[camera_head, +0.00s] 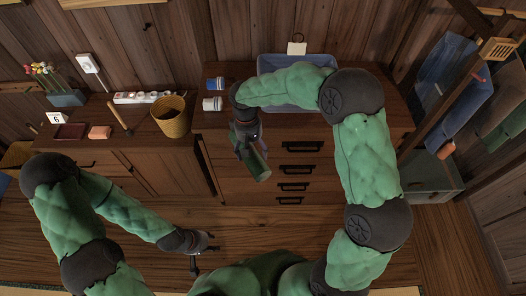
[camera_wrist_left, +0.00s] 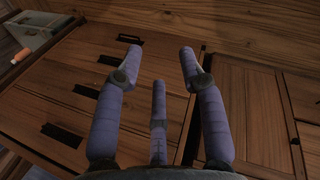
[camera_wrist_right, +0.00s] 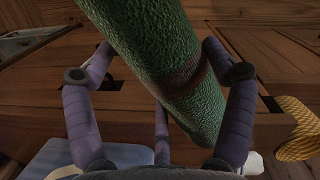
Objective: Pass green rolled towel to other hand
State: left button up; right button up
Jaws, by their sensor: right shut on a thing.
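The green rolled towel (camera_head: 256,165) with a brown band is held in my right gripper (camera_head: 247,143), in front of the drawer cabinet. In the right wrist view the towel (camera_wrist_right: 160,65) runs tilted between the fingers of the right gripper (camera_wrist_right: 160,75), which are shut on it. My left gripper (camera_head: 203,252) is low at the lower left of the head view, apart from the towel. In the left wrist view the left gripper's fingers (camera_wrist_left: 160,62) are spread with nothing between them.
A wooden drawer cabinet (camera_head: 250,150) stands behind the grippers. On top are a blue bin (camera_head: 265,68), two cups (camera_head: 212,104), a wicker basket (camera_head: 171,122) and a power strip (camera_head: 143,97). The floor between the left gripper and the cabinet is clear.

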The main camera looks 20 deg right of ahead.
pick_arm(q)
jog(key=shift+o, duration=0.3)
jog(key=o, duration=1)
jog(key=shift+w+r+m, duration=0.2)
jog(key=shift+w+m, duration=0.1)
jog(key=shift+o, duration=0.8)
jog(key=w+r+m+t, duration=0.2)
jog(key=w+r+m, duration=0.5)
jog(key=shift+w+t, duration=0.15)
jog(key=shift+t, duration=0.15)
jog(key=w+d+r+m+t, duration=0.2)
jog(key=w+r+m, duration=0.1)
jog(key=r+m, duration=0.5)
jog(key=w+d+r+m+t+h, duration=0.1)
jog(key=w+d+r+m+t, duration=0.15)
jog(key=r+m, duration=0.55)
jog(key=w+d+r+m+t, duration=0.15)
jog(key=w+r+m, duration=0.35)
jog(key=r, duration=0.6)
jog(key=x, duration=1.1)
jog(key=shift+m+t, duration=0.3)
jog(key=shift+t, duration=0.1)
pick_arm(e)
jog(key=w+a+r+n, duration=0.5)
jog(key=w+a+r, duration=0.1)
jog(key=a, duration=0.4)
jog(key=shift+a+r+t+h, duration=0.3)
jog(key=shift+a+r, duration=0.1)
jog(key=shift+r, duration=0.45)
